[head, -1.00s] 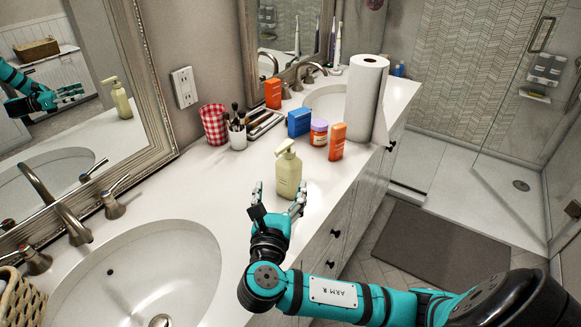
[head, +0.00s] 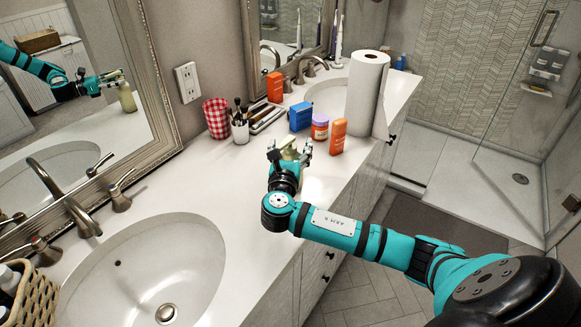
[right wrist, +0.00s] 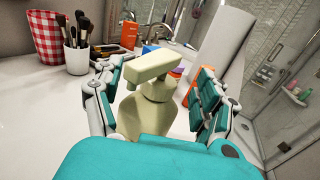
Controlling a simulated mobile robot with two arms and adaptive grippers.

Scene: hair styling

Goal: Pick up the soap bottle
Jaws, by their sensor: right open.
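The soap bottle (right wrist: 150,108) is pale yellow-green with a pump head and stands upright on the white counter. In the head view the bottle (head: 290,153) is mostly hidden behind my right gripper (head: 290,147). In the right wrist view the bottle is between the two open fingers of my right gripper (right wrist: 158,105), with a finger on each side. A gap shows between the bottle and the right-hand finger; contact on the left-hand side is hard to tell. My left gripper is not in view.
A blue box (head: 300,116), a jar (head: 320,127) and an orange box (head: 338,136) stand just beyond the bottle. A paper towel roll (head: 366,95), a red checked cup (head: 216,118) and a brush holder (head: 239,128) are farther back. A sink (head: 150,270) lies at the front left.

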